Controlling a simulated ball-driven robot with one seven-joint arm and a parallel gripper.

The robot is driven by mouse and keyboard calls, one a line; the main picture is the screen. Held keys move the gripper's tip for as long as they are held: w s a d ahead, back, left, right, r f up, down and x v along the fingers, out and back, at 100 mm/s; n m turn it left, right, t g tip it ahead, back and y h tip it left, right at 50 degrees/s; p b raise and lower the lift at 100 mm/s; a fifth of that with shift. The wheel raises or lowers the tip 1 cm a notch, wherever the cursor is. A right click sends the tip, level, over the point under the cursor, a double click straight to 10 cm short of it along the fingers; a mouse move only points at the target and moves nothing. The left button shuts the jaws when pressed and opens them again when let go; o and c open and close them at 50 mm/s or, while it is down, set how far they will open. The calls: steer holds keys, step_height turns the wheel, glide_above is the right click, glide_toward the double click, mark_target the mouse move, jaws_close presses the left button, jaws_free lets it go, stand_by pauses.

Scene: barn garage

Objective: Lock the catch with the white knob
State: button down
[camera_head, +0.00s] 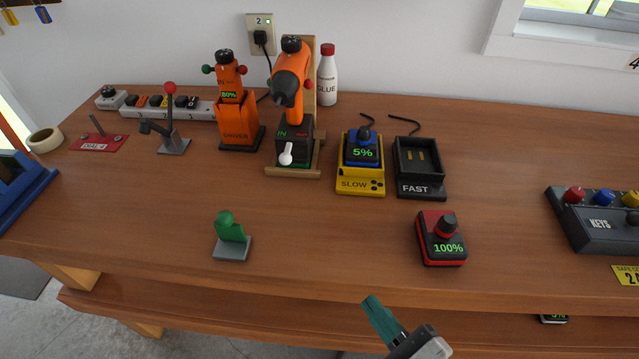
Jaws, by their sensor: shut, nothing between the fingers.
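The white knob (286,156) is on the lower front of the dark catch block (303,150), below the orange drill that stands on a wooden stand. A green "IN" shows on the block's upper left and small red lettering on its upper right. The knob sits left of centre, under the "IN" side. I cannot tell from this view whether the catch is locked. My gripper (377,315), with teal fingers, is shut and empty at the bottom of the picture. It is in front of the table's front edge, well apart from the knob.
A green-knobbed stand (231,240) and a red 100% battery (441,240) stand near the front edge. The yellow SLOW charger (359,182) and black FAST charger (420,172) are right of the drill. A second orange tool (236,110) stands left. The middle front is clear.

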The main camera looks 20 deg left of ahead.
steer(key=r+m+t, duration=0.1)
steer(key=m, duration=0.1)
steer(key=a+r+m+t+y+b, duration=0.1)
steer(key=m, duration=0.2)
steer(key=a+r+m, duration=0.1)
steer(key=m, duration=0.1)
steer(key=shift+w+a+m+t+y, duration=0.25)
steer(key=shift+w+m+t+y, duration=0.05)
steer(key=shift+m+t, duration=0.1)
steer(key=shift+a, duration=0.1)
steer(key=p, duration=0.4)
glide_toward(288, 164)
steer(key=x, duration=0.5)
steer(key=shift+w, duration=0.1)
steer(key=shift+x, duration=0.9)
steer(key=shift+w+a+b, duration=0.2)
steer(key=shift+w+b, duration=0.1)
steer(key=shift+w, duration=0.7)
